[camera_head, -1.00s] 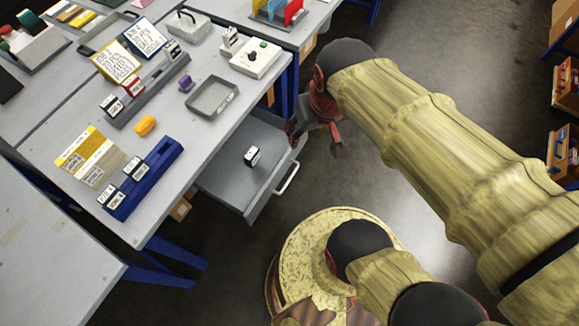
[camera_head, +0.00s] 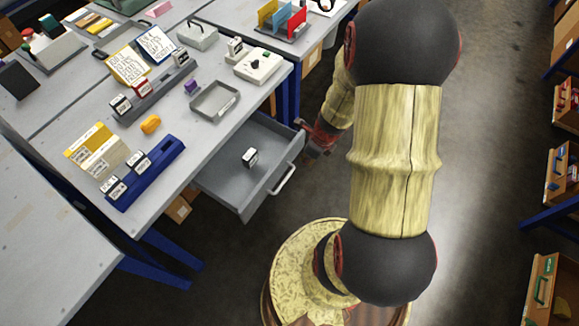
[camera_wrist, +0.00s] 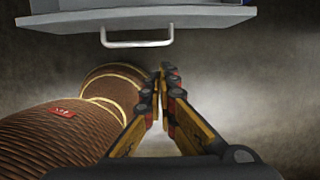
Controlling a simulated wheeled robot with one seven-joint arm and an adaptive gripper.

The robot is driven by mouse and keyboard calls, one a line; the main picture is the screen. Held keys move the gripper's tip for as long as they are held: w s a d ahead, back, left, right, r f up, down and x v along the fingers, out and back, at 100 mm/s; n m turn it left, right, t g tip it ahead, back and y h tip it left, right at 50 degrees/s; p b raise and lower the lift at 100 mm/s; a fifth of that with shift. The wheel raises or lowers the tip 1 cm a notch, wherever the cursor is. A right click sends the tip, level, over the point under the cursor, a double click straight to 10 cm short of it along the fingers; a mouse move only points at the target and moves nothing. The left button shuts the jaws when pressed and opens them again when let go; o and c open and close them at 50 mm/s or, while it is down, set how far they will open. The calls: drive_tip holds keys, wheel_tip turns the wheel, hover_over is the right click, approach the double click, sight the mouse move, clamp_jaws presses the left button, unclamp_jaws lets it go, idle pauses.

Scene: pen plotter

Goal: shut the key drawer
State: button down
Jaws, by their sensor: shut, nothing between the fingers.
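The key drawer (camera_head: 222,181) stands pulled out from under the grey workbench, with a small black-and-white block (camera_head: 249,157) lying inside it. Its pale bar handle (camera_head: 283,179) is on the front panel. In the wrist view the drawer front (camera_wrist: 200,17) and the handle (camera_wrist: 137,41) are at the top. My gripper (camera_head: 318,150) is just right of the drawer's far front corner in the head view; whether it touches is unclear. In the wrist view my gripper (camera_wrist: 163,72) has its fingers together and empty, below and a little right of the handle.
The bench top (camera_head: 190,140) carries a blue rack (camera_head: 148,175), an orange object (camera_head: 150,124), a grey tray (camera_head: 215,100) and a control box (camera_head: 258,66). Blue bench legs (camera_head: 165,262) stand below. Open floor (camera_head: 490,150) lies to the right, before shelves with bins (camera_head: 566,105).

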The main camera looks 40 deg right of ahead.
sight(292, 171)
drive_tip(key=b+x, duration=0.2)
drive_tip(key=x, duration=0.1)
drive_tip(key=w+b+x, duration=0.1)
drive_tip(key=b+x, duration=0.1)
drive_tip(key=x, duration=0.2)
drive_tip(key=w+a+b+x, duration=0.1)
drive_tip(key=b+x, duration=0.1)
drive_tip(key=x, duration=0.1)
drive_tip(key=shift+w, duration=0.3)
drive_tip(key=shift+w+a, duration=0.15)
drive_tip(key=shift+w, duration=0.5)
